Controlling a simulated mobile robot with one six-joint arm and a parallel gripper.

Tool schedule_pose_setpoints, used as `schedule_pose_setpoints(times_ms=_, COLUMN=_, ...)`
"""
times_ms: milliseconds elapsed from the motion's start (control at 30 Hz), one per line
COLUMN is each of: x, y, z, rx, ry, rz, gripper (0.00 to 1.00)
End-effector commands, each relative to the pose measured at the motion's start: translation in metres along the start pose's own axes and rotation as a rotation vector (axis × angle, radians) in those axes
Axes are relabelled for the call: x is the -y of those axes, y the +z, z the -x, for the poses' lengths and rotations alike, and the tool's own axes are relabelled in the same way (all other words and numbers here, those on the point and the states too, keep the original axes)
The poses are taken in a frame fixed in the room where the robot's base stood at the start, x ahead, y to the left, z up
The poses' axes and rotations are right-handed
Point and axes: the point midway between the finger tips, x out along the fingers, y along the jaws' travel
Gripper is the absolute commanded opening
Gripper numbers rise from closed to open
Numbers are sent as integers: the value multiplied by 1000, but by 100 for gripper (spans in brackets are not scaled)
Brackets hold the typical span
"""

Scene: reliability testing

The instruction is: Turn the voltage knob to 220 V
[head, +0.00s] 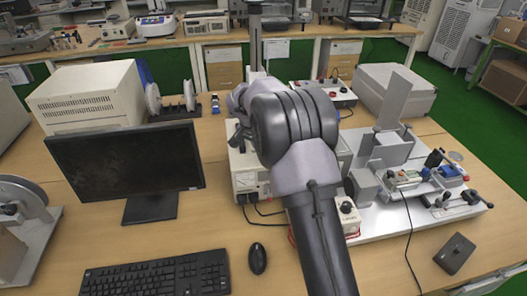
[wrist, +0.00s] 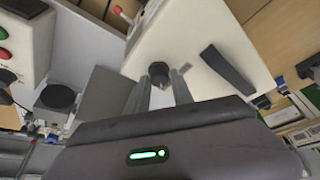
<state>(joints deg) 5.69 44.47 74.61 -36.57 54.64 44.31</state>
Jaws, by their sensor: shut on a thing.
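In the wrist view a round black knob (wrist: 159,73) stands out from a white instrument box (wrist: 197,41). My gripper (wrist: 160,84) has its two grey fingers on either side of this knob, shut on it. The knob's markings and pointer are too small to read, so its voltage setting cannot be told. In the head view my arm crosses the middle and hides most of the white box with meters (head: 247,182). My fingertips and the held knob are not clearly seen there.
A black handle (wrist: 228,70) sits beside the knob on the same box. A small box with a black knob (head: 347,208) stands right of my arm. A monitor (head: 127,165), keyboard (head: 158,274) and mouse (head: 257,259) are at the left. Cables run across the table.

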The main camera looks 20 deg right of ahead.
Motion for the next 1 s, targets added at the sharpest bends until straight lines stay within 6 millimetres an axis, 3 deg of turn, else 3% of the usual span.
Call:
schedule_pose_setpoints(times_ms=800, x=0, y=2, z=-1, rx=5, ry=43, rz=-99, gripper=0)
schedule_pose_setpoints(times_ms=833, x=0, y=2, z=-1, rx=5, ry=43, rz=-99, gripper=32)
schedule_pose_setpoints(times_ms=900, x=0, y=2, z=-1, rx=4, ry=43, rz=-98, gripper=46)
schedule_pose_setpoints(times_ms=1000, x=0, y=1, z=-1, rx=4, ry=42, rz=-98, gripper=49)
